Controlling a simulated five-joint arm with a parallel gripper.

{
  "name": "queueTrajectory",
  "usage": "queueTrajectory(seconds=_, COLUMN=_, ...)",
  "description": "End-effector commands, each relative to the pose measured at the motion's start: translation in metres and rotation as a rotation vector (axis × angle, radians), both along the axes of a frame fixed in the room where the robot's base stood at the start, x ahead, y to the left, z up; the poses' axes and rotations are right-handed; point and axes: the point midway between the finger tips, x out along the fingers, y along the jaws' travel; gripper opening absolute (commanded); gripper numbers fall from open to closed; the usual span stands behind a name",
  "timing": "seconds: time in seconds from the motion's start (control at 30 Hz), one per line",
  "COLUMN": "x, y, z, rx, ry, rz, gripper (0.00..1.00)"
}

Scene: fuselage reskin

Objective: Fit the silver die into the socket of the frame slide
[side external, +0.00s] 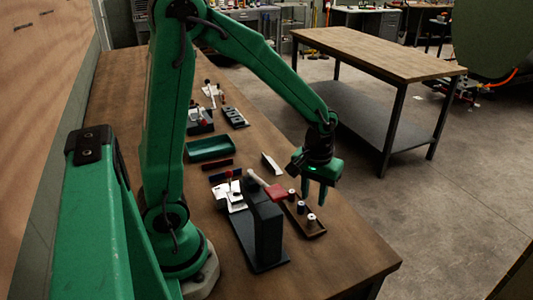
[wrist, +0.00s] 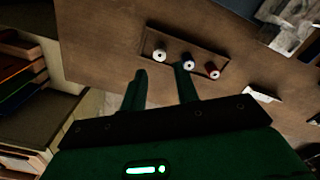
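In the wrist view, the fingertips (wrist: 161,70) lie just below the silver and blue dies.
The brown tray (side external: 318,234) lies near the bench's right edge. White parts (side external: 230,196), a pale block (side external: 271,163) and a green tray (side external: 209,147) lie farther along the bench. The bench's near right corner (side external: 360,262) is clear.

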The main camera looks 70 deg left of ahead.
Motion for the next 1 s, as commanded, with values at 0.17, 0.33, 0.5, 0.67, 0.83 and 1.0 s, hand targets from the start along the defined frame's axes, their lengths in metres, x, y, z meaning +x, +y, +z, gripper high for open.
queueTrajectory(seconds=0.17, x=0.002, y=0.000, z=-0.006, rx=0.000, ry=0.012, rz=0.018, gripper=0.31)
queueTrajectory(seconds=0.33, x=0.002, y=0.000, z=-0.009, rx=0.000, ry=0.013, rz=0.017, gripper=0.31)
queueTrajectory(seconds=0.5, x=0.002, y=0.000, z=-0.021, rx=-0.001, ry=0.015, rz=0.016, gripper=0.31)
queueTrajectory(seconds=0.67, x=0.002, y=0.000, z=-0.031, rx=0.000, ry=0.013, rz=0.016, gripper=0.31)
queueTrajectory(seconds=0.83, x=0.002, y=0.000, z=-0.033, rx=-0.001, ry=0.012, rz=0.016, gripper=0.31)
queueTrajectory(seconds=1.0, x=0.002, y=0.000, z=-0.038, rx=0.000, ry=0.014, rz=0.016, gripper=0.31)
